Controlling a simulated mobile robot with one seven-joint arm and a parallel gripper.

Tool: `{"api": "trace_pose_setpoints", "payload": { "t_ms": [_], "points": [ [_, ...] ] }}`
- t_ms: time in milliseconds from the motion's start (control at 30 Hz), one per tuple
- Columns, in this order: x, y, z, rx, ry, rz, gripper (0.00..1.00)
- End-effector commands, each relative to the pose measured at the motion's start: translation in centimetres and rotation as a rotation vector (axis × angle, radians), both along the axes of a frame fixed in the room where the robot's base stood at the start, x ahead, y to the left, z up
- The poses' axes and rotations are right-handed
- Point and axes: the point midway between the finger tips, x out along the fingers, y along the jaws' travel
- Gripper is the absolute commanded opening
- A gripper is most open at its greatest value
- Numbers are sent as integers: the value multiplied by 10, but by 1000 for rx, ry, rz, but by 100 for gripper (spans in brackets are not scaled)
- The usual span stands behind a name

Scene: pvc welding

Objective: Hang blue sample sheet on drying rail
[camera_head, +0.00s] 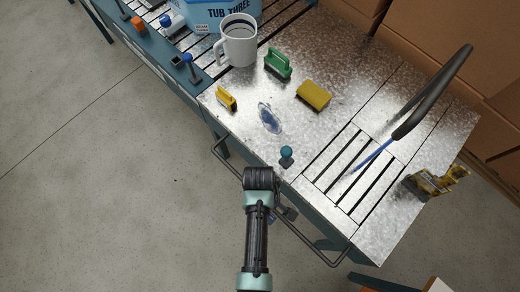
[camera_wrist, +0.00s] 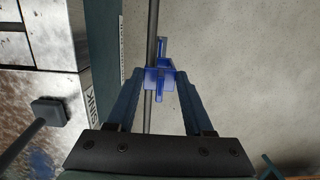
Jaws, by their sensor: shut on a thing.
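My gripper (camera_wrist: 159,80) is shut on a blue piece that I take for the blue sample sheet (camera_wrist: 160,92), seen nearly edge-on from above. Its lower part is hard to make out. The dark drying rail (camera_wrist: 152,28) runs lengthwise through the wrist view, right at the blue piece between my fingertips. I cannot tell whether the sheet is hooked over the rail or only beside it. In the head view the rail (camera_head: 310,243) runs along the bench's front edge. My gripper (camera_head: 287,213) is partly hidden there behind my arm, and the sheet cannot be made out.
A teal knob (camera_head: 286,156) stands near the rail. The floor (camera_head: 110,190) in front is clear.

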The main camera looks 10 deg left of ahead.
Motion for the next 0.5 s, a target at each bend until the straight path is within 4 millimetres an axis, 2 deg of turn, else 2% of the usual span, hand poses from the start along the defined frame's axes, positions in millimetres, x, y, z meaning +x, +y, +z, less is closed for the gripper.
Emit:
{"api": "trace_pose_setpoints", "payload": {
  "t_ms": [167, 500],
  "points": [
    [13, -9, -2, 0, -3, -2, 0],
    [12, -8, -20, -1, 1, 0, 0]
  ]
}}
